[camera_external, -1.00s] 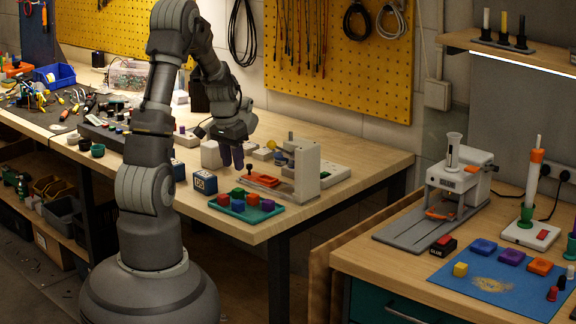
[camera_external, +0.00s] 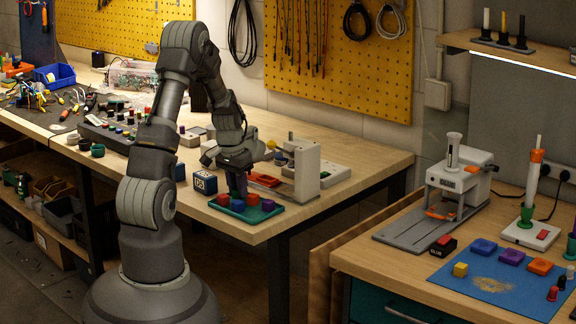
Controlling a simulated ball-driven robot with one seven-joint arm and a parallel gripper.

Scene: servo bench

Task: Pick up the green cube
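A teal tray (camera_external: 268,218) near the front right corner of the long bench holds several small coloured cubes. The green cube, seen there earlier, is now hidden behind or between the fingers. I cannot tell whether the fingers are apart or touch it.
A dark blue box (camera_external: 205,182) stands just left of the tray. A white upright stand (camera_external: 307,170) and an orange piece (camera_external: 265,180) are close behind and to the right. The bench's front edge is near the tray. Bare wood lies to the right.

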